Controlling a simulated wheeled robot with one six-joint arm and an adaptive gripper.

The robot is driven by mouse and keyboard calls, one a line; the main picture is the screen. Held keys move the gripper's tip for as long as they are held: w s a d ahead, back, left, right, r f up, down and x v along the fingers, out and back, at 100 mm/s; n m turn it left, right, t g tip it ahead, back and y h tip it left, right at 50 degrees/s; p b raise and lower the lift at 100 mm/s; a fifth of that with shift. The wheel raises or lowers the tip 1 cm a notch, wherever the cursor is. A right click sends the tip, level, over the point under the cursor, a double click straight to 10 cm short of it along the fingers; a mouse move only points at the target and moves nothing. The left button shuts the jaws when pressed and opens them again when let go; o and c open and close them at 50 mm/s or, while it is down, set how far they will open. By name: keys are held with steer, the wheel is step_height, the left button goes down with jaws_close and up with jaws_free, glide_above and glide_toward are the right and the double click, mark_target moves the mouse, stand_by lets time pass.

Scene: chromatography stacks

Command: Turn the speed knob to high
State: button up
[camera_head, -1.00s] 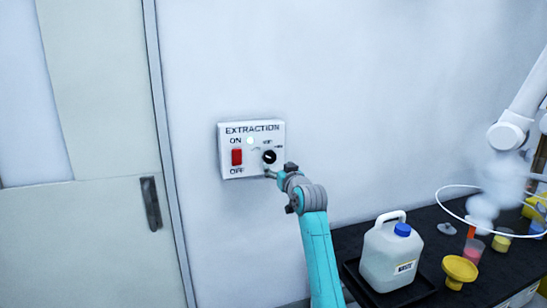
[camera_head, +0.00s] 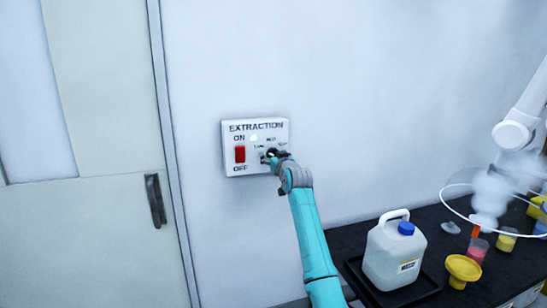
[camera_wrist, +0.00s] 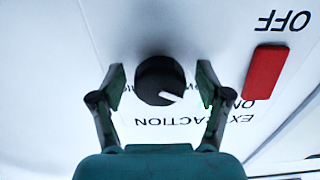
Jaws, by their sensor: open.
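The white wall box labelled EXTRACTION (camera_head: 231,168) holds a red ON/OFF switch (camera_head: 240,154) on its left and a black round speed knob (camera_wrist: 161,80) on its right. In the wrist view the box appears upside down, and a white pointer mark on the knob points to the lower right. My gripper (camera_wrist: 161,82) is open, with one finger on each side of the knob and a visible gap to both. In the head view my gripper (camera_head: 272,157) is at the box and partly hides the knob and its markings.
A dark bench (camera_head: 460,285) at the lower right carries a white jug with a blue cap (camera_head: 393,255), a yellow funnel (camera_head: 462,268) and small coloured containers. A white hood arm (camera_head: 520,120) hangs above them. A door handle (camera_head: 155,199) is left of the box.

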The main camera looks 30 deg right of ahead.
steer(key=c, duration=1.2)
steer(key=shift+o, duration=0.2)
steer(key=shift+m, duration=0.3)
steer(key=m, duration=0.5)
steer(key=shift+a+m, duration=0.1)
steer(key=shift+m, duration=0.2)
steer(key=m, duration=0.6)
steer(key=shift+r, duration=0.1)
steer(key=m, duration=0.5)
steer(key=shift+m, duration=0.4)
steer(key=m, duration=0.5)
steer(key=shift+m, duration=0.4)
